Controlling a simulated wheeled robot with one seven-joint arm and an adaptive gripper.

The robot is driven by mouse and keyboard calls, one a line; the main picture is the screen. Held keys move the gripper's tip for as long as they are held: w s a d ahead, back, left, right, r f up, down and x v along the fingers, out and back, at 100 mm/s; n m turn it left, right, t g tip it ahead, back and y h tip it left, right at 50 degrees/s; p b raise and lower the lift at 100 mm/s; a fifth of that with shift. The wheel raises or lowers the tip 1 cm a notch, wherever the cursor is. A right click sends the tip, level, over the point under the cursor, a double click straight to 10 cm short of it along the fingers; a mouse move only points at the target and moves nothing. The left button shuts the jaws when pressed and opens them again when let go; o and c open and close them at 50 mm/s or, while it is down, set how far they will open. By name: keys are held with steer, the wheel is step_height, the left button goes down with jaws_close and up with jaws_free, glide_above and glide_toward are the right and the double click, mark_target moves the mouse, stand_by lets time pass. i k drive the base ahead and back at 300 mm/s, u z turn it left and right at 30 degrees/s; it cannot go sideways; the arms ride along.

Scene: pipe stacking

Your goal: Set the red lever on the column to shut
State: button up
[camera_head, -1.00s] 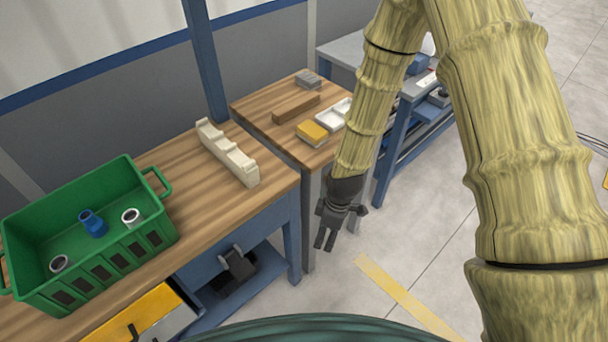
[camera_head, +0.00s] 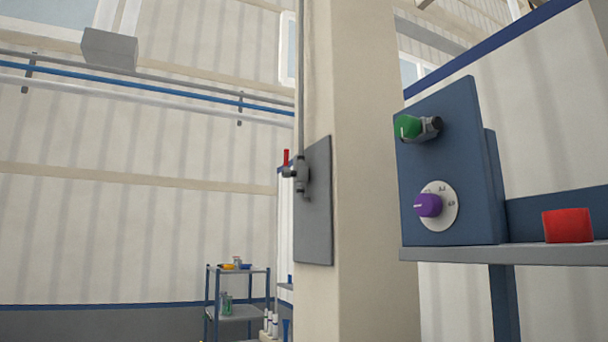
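The red lever (camera_head: 286,157) is small and stands upright on a grey valve (camera_head: 301,175) on the column. The valve sits on a grey plate (camera_head: 318,205) fixed to the side of the cream column (camera_head: 362,180), with a thin vertical pipe running up from it. I see the lever nearly edge-on, so its exact angle is hard to tell. My gripper and arm are not in view.
Right of the column, a blue panel (camera_head: 460,175) carries a green knob (camera_head: 411,127) and a purple dial (camera_head: 429,205). A red block (camera_head: 568,225) rests on the grey shelf (camera_head: 520,254) below. A small rack (camera_head: 238,314) stands at the back left.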

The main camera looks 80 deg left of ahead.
mark_target(286, 172)
steer(key=u, duration=4.1)
steer(key=k, duration=1.15)
steer(key=z, duration=0.2)
steer(key=i, duration=0.9)
steer(key=u, duration=0.45)
steer(key=i, duration=0.9)
steer(key=z, duration=0.55)
